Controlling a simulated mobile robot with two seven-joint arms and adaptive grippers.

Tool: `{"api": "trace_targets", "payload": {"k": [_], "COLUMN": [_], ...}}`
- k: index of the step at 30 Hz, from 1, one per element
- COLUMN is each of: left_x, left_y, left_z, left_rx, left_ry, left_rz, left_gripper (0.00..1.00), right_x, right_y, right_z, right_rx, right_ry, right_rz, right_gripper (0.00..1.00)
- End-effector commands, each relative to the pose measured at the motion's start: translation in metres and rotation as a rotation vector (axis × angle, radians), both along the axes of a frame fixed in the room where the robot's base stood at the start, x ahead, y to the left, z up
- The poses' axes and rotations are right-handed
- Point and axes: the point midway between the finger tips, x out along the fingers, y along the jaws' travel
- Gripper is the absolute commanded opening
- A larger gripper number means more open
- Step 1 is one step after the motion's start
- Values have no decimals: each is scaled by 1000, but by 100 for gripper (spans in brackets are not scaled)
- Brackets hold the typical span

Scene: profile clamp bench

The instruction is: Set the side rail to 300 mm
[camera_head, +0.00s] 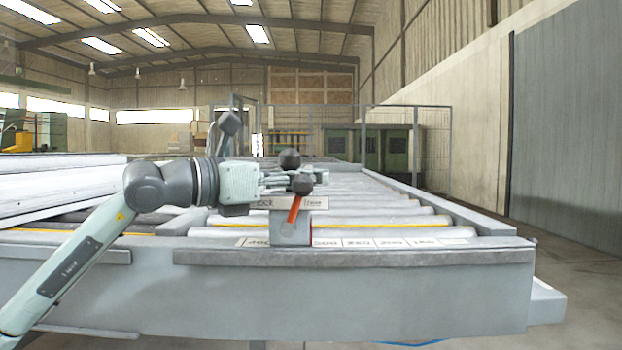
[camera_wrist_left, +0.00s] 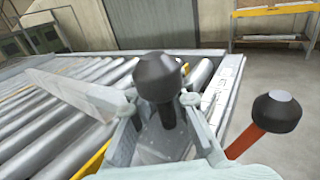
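The carriage block (camera_head: 291,230) of the side rail sits on the front beam, over the scale strip (camera_head: 358,243), between the 400 mark on its left and the 300 mark on its right. The side rail (camera_wrist_left: 82,95) shows as a pale bar above the rollers in the wrist view. A black knob (camera_head: 290,158) stands on a post on the carriage. An orange-red lever (camera_head: 294,209) with its own black knob (camera_wrist_left: 277,112) leans beside it. My left gripper (camera_head: 275,180) is at the carriage, its fingers apart on either side of the knob's post (camera_wrist_left: 168,116). Whether a finger touches is unclear. My right gripper is out of view.
The front beam (camera_head: 350,285) runs across the near end of the roller bench. Rollers (camera_head: 385,210) lie behind it, with a frame rail on the right. Long pale profiles (camera_head: 60,180) lie at the left. Open floor lies to the right.

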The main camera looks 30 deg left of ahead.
Motion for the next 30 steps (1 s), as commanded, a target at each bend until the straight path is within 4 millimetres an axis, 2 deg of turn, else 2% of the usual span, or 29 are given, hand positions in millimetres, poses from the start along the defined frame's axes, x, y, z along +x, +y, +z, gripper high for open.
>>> {"api": "trace_targets", "payload": {"k": [1, 3, 17, 23, 30], "left_x": [-2, -2, -8, -34, -80], "left_y": [2, 1, 1, 14, 35], "left_z": [11, 11, 5, 5, 6], "left_rx": [-4, -4, -4, -8, -6], "left_ry": [-24, -24, -13, -14, -18], "left_rz": [3, 2, -5, -3, -1], "left_gripper": [24, 32, 32, 32, 32], "right_x": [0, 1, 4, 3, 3], "right_y": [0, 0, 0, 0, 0], "right_z": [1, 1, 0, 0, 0], "right_rx": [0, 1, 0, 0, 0], "right_ry": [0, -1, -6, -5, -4], "right_rz": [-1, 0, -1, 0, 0], "right_gripper": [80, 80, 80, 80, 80]}}
